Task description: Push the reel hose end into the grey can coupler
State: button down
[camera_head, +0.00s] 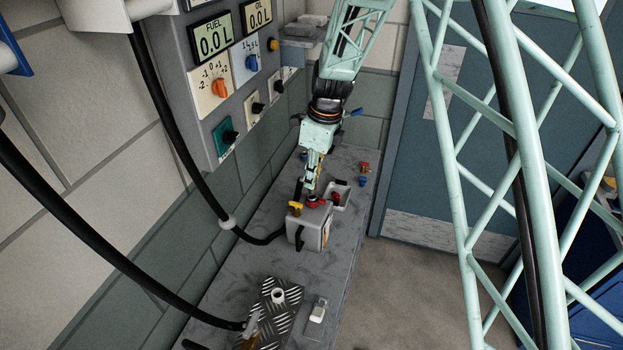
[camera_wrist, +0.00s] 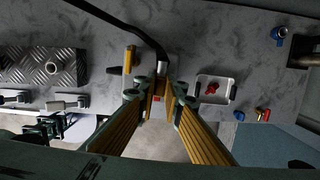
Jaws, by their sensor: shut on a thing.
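A grey can (camera_head: 308,232) stands upright on the bench under my gripper (camera_head: 312,188). It has a yellow fitting (camera_head: 295,208) and a red fitting (camera_head: 316,201) on top; which is the coupler is unclear. In the wrist view, my gripper (camera_wrist: 160,88) is shut on the reel hose end, whose silver ferrule (camera_wrist: 162,68) shows at the fingertips. The black hose (camera_wrist: 145,36) curves in from the upper left. The fingers hide most of the can and the hose tip, so I cannot tell whether the tip touches the coupler. A little red (camera_wrist: 155,98) shows between the fingers.
A white tray (camera_wrist: 229,98) with a red part stands right of my fingers in the wrist view. Small red and blue fittings (camera_head: 363,174) lie beyond it. A checker-plate tank (camera_head: 273,314) stands on the near bench. The gauge panel (camera_head: 202,85) hangs on the wall at left.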

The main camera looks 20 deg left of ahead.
jog(key=shift+f+b, duration=0.5)
jog(key=shift+f, duration=1)
dwell(0.5)
jog(key=c, duration=2.6)
grip_release()
jog(key=shift+c, duration=0.2)
jog(key=shift+r, duration=0.1)
notch_tip(320, 180, up, 12)
jog(key=d, duration=0.1)
jog(key=shift+d+f, duration=0.2)
jog(key=shift+d, duration=0.2)
